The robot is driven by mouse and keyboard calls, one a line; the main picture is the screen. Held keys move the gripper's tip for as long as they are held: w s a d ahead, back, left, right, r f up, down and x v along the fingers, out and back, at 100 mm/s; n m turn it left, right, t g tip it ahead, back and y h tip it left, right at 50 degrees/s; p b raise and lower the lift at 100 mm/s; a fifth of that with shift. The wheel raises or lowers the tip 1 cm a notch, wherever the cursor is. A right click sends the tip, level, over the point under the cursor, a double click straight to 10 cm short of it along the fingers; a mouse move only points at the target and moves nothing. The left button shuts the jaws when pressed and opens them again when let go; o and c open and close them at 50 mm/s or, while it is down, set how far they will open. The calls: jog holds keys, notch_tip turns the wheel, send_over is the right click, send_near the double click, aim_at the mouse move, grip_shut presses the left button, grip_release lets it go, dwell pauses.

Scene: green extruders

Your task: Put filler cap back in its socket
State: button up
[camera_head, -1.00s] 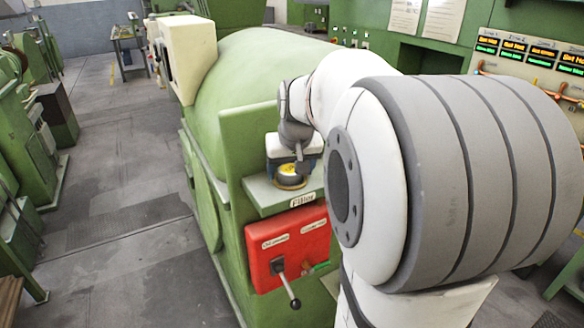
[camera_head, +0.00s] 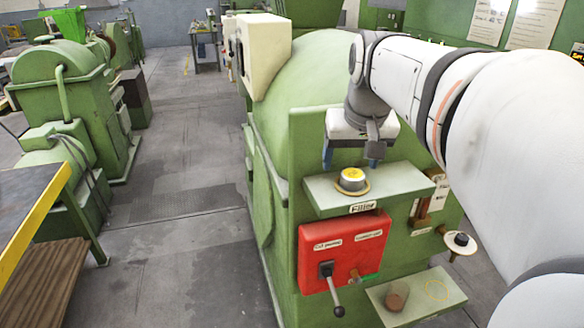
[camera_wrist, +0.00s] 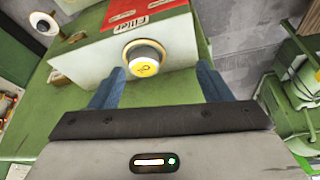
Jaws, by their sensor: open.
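The filler cap (camera_head: 353,177) is a grey disc with a yellow top. It sits upright on the light green shelf (camera_head: 410,180) labelled "Filler", with a yellow ring around its base. It covers the socket, so I cannot tell how deeply it is seated. It also shows in the wrist view (camera_wrist: 144,62), in front of and between my two blue fingers. My gripper (camera_head: 352,160) is open and empty, above and behind the cap, apart from it. The gripper also shows in the wrist view (camera_wrist: 158,85) with its fingers wide apart.
A red panel (camera_head: 345,250) with a black-handled lever (camera_head: 331,290) is below the shelf. A lower ledge (camera_head: 400,318) carries a brown cylinder (camera_head: 396,297) and an empty yellow ring mark. A black knob (camera_head: 461,240) is at right.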

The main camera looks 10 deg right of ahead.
jog(key=s+a+f+n, duration=0.2)
jog(key=s+a+f, duration=0.7)
jog(key=s+f, duration=0.3)
notch_tip(320, 180, down, 3)
jog(key=shift+s+r+g+y, duration=0.15)
jog(key=shift+s+g+y, duration=0.15)
jog(key=shift+s+y, duration=0.1)
jog(key=shift+f, duration=0.25)
